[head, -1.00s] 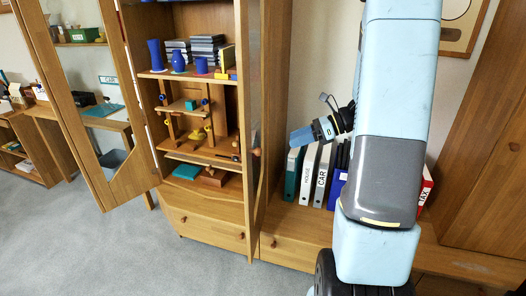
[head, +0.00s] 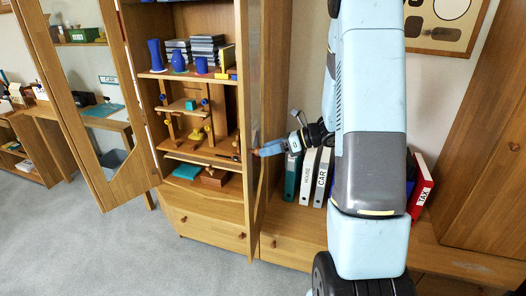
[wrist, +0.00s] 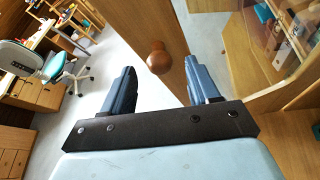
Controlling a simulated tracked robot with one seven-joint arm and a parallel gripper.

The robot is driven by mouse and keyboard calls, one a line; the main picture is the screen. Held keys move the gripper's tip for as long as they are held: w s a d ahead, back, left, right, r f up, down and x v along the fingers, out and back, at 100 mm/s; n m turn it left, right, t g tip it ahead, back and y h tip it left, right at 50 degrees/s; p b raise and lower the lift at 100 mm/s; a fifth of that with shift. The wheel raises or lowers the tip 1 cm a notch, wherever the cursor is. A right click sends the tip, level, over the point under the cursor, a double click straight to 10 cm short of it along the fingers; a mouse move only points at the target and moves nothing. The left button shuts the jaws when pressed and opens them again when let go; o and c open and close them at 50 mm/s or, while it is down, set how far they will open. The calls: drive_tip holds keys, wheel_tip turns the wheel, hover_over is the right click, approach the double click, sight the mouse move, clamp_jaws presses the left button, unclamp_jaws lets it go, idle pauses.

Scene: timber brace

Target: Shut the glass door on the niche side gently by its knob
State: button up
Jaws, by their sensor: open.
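The glass door on the niche side (head: 256,205) stands open, seen nearly edge-on at the right of the cabinet in the head view. Its round brown knob (wrist: 158,58) shows in the wrist view, in the gap between my two blue fingers. My gripper (wrist: 161,74) is open and not closed on the knob; I cannot tell how deep the knob sits between the fingertips. In the head view my gripper (head: 271,149) is right beside the door at knob height, and the knob is partly hidden by it.
The other glass door (head: 78,110) stands wide open at the left. Cabinet shelves (head: 195,158) hold blue vases and small objects. Binders (head: 307,178) stand in the niche under my arm. A red binder (head: 420,187) leans farther right. Grey floor in front is clear.

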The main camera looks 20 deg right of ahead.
drive_tip(key=shift+x, duration=1.35)
clamp_jaws()
